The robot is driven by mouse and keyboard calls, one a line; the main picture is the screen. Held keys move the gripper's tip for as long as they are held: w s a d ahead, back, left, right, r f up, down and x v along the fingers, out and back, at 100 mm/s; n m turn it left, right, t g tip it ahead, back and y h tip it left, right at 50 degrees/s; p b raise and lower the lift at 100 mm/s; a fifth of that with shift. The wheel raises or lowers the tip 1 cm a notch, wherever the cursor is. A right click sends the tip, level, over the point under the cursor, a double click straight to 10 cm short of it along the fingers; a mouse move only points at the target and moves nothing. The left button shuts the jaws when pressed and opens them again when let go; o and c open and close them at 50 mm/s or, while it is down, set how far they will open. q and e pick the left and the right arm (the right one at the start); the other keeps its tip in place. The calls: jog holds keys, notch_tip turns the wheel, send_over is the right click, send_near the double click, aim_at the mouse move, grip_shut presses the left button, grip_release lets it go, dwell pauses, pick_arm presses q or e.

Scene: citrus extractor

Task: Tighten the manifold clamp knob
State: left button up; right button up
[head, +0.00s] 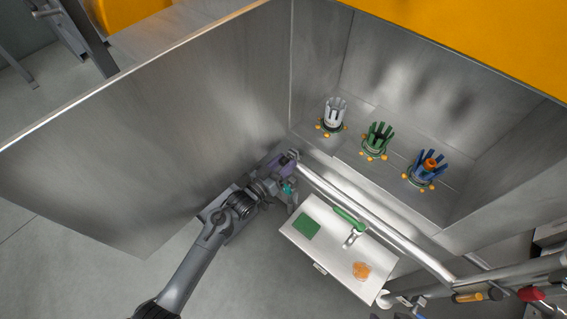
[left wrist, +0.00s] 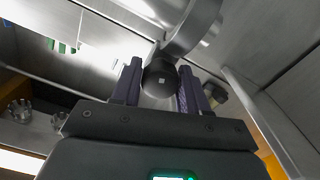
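The clamp knob (left wrist: 160,79) is a dark round ball with a small light square on its face, in the left wrist view. My left gripper (left wrist: 160,88) has one purple finger on each side of it. The knob fills most of the gap, but I cannot tell whether the fingers press on it. In the head view my left gripper (head: 289,165) is at the upper left end of the long metal manifold pipe (head: 375,219), hiding the knob. Purple tips at the bottom edge look like part of my right gripper (head: 396,315), mostly cut off.
A white tray table (head: 318,254) with a green pad (head: 306,226), a green-handled tool (head: 349,221) and an orange piece (head: 361,271) stands beside the pipe. White (head: 335,114), green (head: 378,138) and blue (head: 428,168) finned cups stand in the metal bay. A tall panel (head: 170,130) is left.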

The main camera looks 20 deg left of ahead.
pick_arm(q)
jog(key=c, duration=0.6)
jog(key=shift+r+m+p, duration=0.2)
jog(key=shift+m+p, duration=0.95)
jog(key=shift+m, duration=0.05)
jog(key=shift+f+m, duration=0.1)
jog(key=shift+m, duration=0.4)
jog(key=shift+f+m, duration=0.1)
jog(key=shift+m, duration=0.2)
jog(key=o, duration=1.1)
jog(key=shift+c, duration=0.2)
